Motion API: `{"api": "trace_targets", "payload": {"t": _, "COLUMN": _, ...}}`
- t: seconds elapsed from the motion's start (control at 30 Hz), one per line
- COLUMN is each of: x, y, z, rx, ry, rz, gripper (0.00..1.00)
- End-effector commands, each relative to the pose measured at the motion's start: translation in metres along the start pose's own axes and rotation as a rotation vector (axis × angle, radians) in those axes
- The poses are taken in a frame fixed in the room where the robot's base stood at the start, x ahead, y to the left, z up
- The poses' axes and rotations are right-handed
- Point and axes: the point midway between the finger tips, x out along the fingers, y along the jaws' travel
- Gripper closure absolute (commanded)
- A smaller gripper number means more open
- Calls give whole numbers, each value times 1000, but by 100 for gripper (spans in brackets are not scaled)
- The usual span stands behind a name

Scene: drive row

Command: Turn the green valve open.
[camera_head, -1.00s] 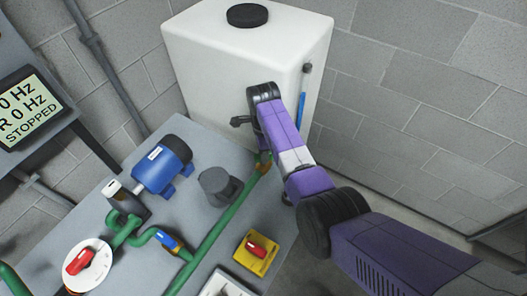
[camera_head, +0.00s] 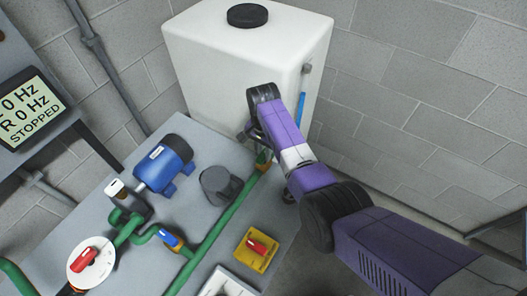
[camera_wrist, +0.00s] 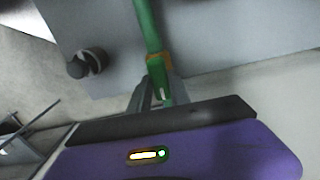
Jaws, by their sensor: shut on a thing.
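The green valve handle (camera_wrist: 157,92) shows in the wrist view, between the fingers of my gripper (camera_wrist: 160,85). The gripper is shut on it. An orange fitting (camera_wrist: 158,61) sits at the handle's base, at the end of a green pipe (camera_wrist: 147,22). In the head view, the valve handle (camera_head: 263,157) is a small green patch just below my wrist, near the tank end of the pipe. My wrist and arm hide part of it, and the fingertips are hard to make out there.
A white tank (camera_head: 225,70) stands behind the bench. On the bench are a blue motor (camera_head: 165,165), a grey round part (camera_head: 217,185), a blue-handled valve (camera_head: 169,238), a red knob on a white dial (camera_head: 84,259) and a yellow red-knobbed box (camera_head: 256,250). The screen (camera_head: 28,108) reads STOPPED.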

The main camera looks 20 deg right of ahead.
Motion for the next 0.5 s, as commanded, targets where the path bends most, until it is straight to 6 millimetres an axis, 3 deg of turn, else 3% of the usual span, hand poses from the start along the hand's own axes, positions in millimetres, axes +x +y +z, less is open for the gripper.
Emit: {"api": "trace_targets", "payload": {"t": 0.5, "x": -1, "y": -1, "z": 1, "rx": -53, "ry": -1, "rz": -2, "gripper": 100}}
